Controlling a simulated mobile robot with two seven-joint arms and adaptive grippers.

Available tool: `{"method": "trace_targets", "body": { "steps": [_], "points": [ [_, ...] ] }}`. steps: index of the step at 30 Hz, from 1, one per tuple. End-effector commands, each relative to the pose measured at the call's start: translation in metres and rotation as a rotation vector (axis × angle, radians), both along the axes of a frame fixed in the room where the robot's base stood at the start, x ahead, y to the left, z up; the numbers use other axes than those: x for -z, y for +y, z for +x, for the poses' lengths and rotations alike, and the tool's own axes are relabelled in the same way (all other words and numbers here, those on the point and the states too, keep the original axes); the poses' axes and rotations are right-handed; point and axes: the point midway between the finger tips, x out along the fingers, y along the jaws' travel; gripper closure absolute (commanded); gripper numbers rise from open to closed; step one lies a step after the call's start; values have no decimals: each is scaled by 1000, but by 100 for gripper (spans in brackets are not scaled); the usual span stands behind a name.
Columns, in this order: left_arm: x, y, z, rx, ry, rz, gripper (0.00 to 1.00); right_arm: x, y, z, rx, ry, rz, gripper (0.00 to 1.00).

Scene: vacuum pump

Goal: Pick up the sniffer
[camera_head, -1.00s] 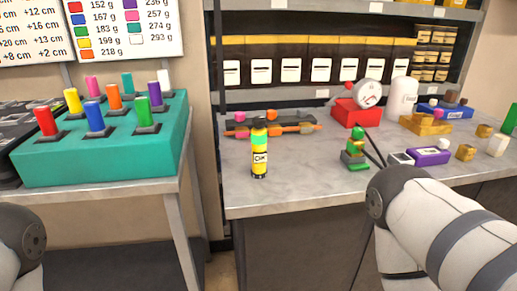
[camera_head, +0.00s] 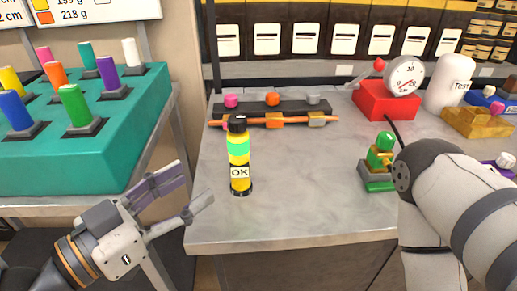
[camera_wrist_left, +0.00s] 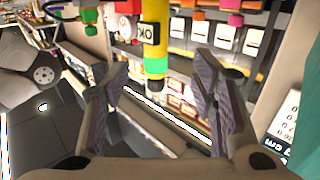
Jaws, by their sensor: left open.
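A yellow and black cylinder with a green band and an "OK" label (camera_head: 239,160), which looks like the sniffer, stands upright near the left front of the grey workbench (camera_head: 310,185). My left gripper (camera_head: 197,184) is open and empty, left of the cylinder and apart from it, pointing toward it. In the left wrist view the cylinder (camera_wrist_left: 154,45) shows beyond and between the spread fingers (camera_wrist_left: 162,88). My right arm comes in at the right, but its gripper is not in view.
A teal block with coloured pegs (camera_head: 150,95) stands on the left table. Behind the cylinder is a dark rack with an orange bar (camera_head: 285,108). A green device (camera_head: 380,160) stands right of it, and a red box with a gauge (camera_head: 386,101) further back.

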Motion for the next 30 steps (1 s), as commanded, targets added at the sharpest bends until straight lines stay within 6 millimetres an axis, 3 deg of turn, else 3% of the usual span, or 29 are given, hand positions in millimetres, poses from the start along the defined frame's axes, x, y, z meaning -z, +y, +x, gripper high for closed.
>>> {"method": "trace_targets", "body": {
  "steps": [6,10,19,28,30],
  "points": [
    [8,-29,30,5,-11,-6,48,35,0,-35,-3,118,0,60],
    [4,-44,45,3,-15,-4,48,48,0,-46,-4,153,0,60],
    [-14,-82,75,3,-23,-4,48,45,0,-43,-5,143,0,60],
    [-13,-89,82,2,-20,-5,48,46,0,-43,-5,144,0,60],
    [-13,-89,82,2,-20,-5,64,46,0,-43,-5,144,0,60]
  ]
}}
